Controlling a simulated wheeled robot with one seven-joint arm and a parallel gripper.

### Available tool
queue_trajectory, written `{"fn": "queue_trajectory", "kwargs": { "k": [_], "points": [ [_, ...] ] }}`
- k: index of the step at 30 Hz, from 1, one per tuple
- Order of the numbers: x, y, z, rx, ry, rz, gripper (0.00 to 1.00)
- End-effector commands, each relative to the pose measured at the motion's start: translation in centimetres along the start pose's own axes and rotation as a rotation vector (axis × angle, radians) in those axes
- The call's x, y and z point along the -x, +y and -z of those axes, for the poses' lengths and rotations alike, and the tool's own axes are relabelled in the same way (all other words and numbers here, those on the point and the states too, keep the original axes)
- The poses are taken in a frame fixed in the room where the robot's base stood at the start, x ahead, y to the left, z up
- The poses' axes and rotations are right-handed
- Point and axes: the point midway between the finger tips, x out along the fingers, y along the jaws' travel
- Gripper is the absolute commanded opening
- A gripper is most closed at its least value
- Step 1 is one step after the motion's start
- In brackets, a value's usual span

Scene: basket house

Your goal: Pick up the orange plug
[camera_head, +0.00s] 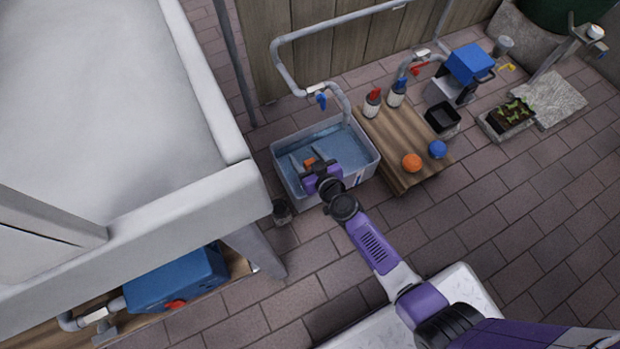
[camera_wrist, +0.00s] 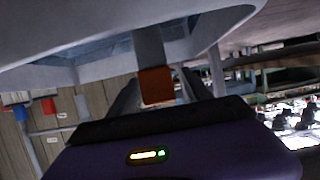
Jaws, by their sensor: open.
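The orange plug (camera_head: 309,161) shows as a small orange block at the grey-white water tub (camera_head: 356,175), between the fingers of my gripper (camera_head: 306,158). In the wrist view the plug (camera_wrist: 156,85) is at the middle, at the end of a grey strip. My gripper (camera_wrist: 160,92) is open there, with a grey finger on either side of the plug and a visible gap. I cannot tell whether either finger touches it. The plug's far side is hidden.
A wooden platform (camera_head: 388,150) right of the tub holds an orange ball (camera_head: 411,162), a blue ball (camera_head: 437,149) and two bottles. A pipe with a blue-handled tap (camera_head: 321,100) stands over the tub. A large white basin (camera_head: 190,130) is left.

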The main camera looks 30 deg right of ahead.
Motion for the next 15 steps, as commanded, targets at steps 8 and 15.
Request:
{"fn": "queue_trajectory", "kwargs": {
  "k": [8, 15],
  "points": [
    [0.04, 0.0, 0.06, 0.0, 0.001, 0.0, 0.29],
    [0.05, 0.0, 0.06, 0.0, 0.001, 0.0, 0.0]
  ]
}}
